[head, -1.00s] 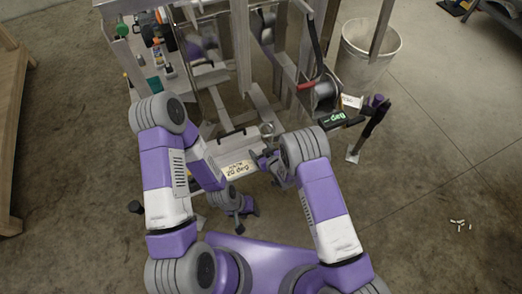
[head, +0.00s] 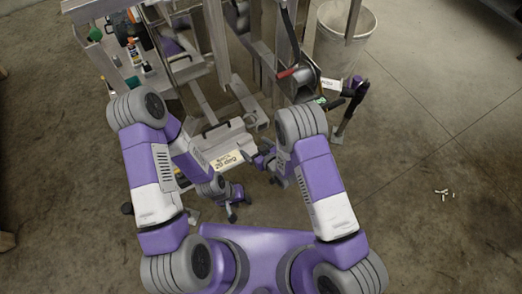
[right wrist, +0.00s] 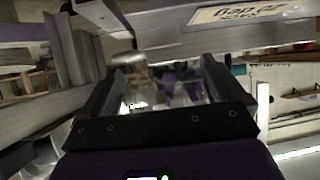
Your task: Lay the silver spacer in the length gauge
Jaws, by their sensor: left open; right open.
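A small silver cylinder (head: 250,120), which looks like the silver spacer, stands at the right end of the pale work surface in the head view. A blurred silver cylinder (right wrist: 127,66) shows near the left finger in the right wrist view; I cannot tell if it is the same piece. I cannot pick out the length gauge for certain. My right gripper (head: 257,161) is open just in front of the surface's edge; its fingers (right wrist: 166,84) stand apart in the wrist view, with nothing clearly held. My left gripper (head: 232,207) is open, lower, pointing down over the floor.
A labelled plate (head: 226,160) is on the front of the work surface. Aluminium uprights (head: 216,45) rise behind it. Bottles (head: 135,54) stand on a shelf at the left. A grey bin (head: 343,40) stands at the back right. The floor at right is mostly clear.

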